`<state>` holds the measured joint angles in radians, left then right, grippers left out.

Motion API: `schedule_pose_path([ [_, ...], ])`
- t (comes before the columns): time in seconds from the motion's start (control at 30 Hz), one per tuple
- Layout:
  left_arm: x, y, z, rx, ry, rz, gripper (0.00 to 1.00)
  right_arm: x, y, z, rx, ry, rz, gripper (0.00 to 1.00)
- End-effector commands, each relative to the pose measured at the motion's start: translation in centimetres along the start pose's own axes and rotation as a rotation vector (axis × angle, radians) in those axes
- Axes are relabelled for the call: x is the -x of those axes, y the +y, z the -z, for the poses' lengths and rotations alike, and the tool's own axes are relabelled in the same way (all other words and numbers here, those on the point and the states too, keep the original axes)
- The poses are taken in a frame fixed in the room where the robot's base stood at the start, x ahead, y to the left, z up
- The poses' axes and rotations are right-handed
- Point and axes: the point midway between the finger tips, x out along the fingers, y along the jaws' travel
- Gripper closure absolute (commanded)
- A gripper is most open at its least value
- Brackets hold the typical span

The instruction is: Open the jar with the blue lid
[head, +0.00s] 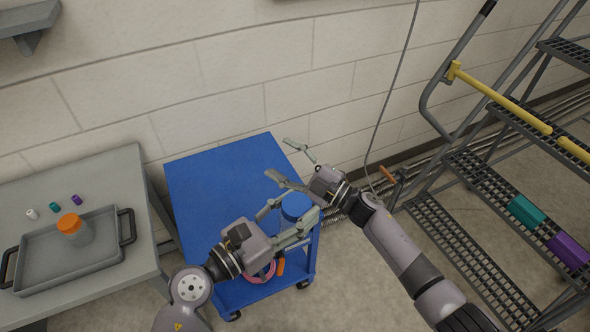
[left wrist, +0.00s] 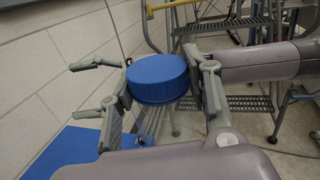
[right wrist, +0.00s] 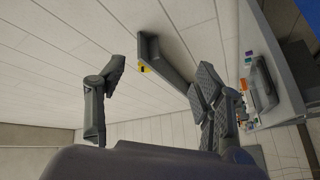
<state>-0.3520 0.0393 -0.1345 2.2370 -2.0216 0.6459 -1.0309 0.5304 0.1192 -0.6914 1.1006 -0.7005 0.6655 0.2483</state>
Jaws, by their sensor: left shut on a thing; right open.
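The jar's round blue lid (head: 296,204) shows over the right part of the blue cart top (head: 215,180). My left gripper (head: 288,220) is shut on the jar, with a finger on either side of it. In the left wrist view the blue lid (left wrist: 158,78) is on the clear jar body (left wrist: 153,120), between the fingers. Whether the jar touches the cart is hidden. My right gripper (head: 284,161) is open and empty, beyond the lid and apart from it. In the right wrist view its spread fingers (right wrist: 160,78) have nothing between them.
A stepped metal platform (head: 460,225) stands at right. A cable (head: 395,85) hangs by the wall. The cart's left half is clear.

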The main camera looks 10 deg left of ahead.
Motion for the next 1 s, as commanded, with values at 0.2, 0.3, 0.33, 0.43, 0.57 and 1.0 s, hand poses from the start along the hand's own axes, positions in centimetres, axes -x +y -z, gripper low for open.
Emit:
schedule_pose_path([
  [0.2,0.0,0.0,0.0,0.0,-0.001,0.0,1.0,-4.2,2.6,10.0,0.245,0.301,0.176,0.38],
  [0.3,0.0,0.0,0.0,0.0,-0.001,0.0,1.0,-5.0,2.6,15.0,0.384,0.451,0.301,0.38],
  [0.33,0.0,0.0,0.0,0.0,-0.001,0.0,1.0,-5.1,2.4,16.5,0.433,0.498,0.348,0.38],
  [0.43,0.0,0.0,0.0,0.0,-0.001,0.0,1.0,-4.4,1.3,21.2,0.626,0.661,0.551,0.38],
  [0.57,0.0,0.0,0.0,0.0,-0.001,0.0,1.0,-1.5,-0.6,24.3,0.887,0.811,0.88,0.38],
  [1.0,0.0,0.0,0.0,0.0,-0.001,0.0,1.0,7.6,3.8,21.4,1.465,0.718,1.776,0.38],
])
